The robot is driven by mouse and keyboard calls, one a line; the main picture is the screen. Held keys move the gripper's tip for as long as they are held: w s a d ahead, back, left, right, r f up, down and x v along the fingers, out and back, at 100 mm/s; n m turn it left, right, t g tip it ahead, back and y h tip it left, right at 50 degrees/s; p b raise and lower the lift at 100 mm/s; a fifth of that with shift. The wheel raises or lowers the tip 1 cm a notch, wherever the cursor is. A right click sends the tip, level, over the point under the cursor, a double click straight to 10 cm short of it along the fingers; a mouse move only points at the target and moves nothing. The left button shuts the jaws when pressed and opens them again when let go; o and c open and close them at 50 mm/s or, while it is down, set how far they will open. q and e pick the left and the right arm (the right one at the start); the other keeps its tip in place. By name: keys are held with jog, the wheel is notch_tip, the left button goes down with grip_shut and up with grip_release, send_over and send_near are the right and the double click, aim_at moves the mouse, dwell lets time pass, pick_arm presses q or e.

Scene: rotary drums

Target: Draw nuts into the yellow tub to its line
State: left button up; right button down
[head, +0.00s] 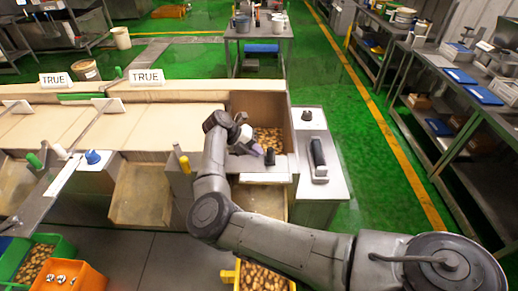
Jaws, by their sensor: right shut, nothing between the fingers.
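The yellow tub (237,273) stands at the bottom edge of the head view, below a chute, with brown nuts (262,278) inside. My right arm hides part of its top, the frame cuts off its front, and I cannot make out its line. An open-topped bin (258,104) above the chute holds more nuts (270,139). My right gripper (257,150) is shut and empty at the bin's front, close to a dark knob (270,157). I cannot tell whether it touches the knob. My left gripper is out of view.
A green tub (62,243) of brown nuts and an orange tub (92,278) with shiny metal pieces stand at bottom left. A yellow handle (185,164) and a blue knob (93,157) stand along the counter. A black handle (318,151) stands right of the bin.

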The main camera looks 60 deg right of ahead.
aim_at(270, 149)
jog(key=shift+s+d, duration=0.2)
jog(key=shift+s, duration=0.25)
jog(key=s+d, duration=0.1)
jog(key=s, duration=0.1)
jog(key=s+d+p, duration=0.1)
jog(key=s, duration=0.1)
jog(key=shift+d, duration=0.2)
